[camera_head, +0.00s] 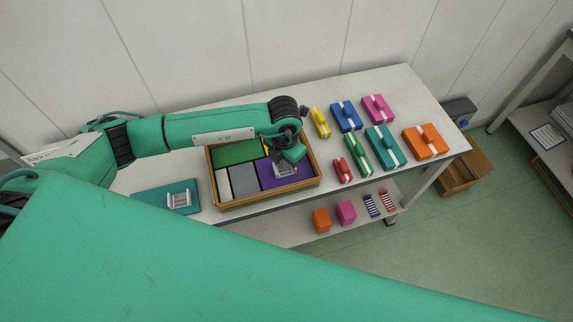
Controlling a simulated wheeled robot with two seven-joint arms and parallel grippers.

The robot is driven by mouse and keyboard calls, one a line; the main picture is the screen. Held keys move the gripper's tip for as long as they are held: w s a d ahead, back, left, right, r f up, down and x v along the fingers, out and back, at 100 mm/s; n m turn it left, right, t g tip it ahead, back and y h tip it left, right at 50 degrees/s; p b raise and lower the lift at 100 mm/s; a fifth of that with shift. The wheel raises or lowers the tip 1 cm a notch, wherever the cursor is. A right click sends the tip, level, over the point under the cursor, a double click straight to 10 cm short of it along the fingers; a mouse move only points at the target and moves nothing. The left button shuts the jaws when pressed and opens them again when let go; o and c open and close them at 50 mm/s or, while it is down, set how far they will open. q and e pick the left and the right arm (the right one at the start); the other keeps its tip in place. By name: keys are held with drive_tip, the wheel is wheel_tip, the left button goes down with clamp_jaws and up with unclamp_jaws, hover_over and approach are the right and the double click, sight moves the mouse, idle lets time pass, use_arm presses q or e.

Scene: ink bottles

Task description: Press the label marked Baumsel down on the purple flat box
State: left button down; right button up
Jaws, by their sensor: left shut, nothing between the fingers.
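A purple flat box (267,178) lies in the front right of a wooden tray (262,202) on the white table. A small pale label (285,169) with dark marks shows on top of the purple box; its lettering is too small to read. My left arm reaches in from the left above the tray. My left gripper (287,160) is shut and empty, pointing down over the purple box at the label. It hides part of the box and label, and I cannot tell whether it touches them. My right gripper is not in view.
The tray also holds green (236,152), grey (243,178) and white boxes, with some yellow behind my gripper. A teal board (150,197) with a pale striped piece (179,199) lies left. Several coloured boxes with white bands, including an orange one (411,144), stand right of the tray.

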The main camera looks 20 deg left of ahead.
use_arm(q)
drive_tip(key=shift+r+p, duration=1.3)
drive_tip(key=shift+r, duration=1.55)
drive_tip(key=shift+f, duration=0.1)
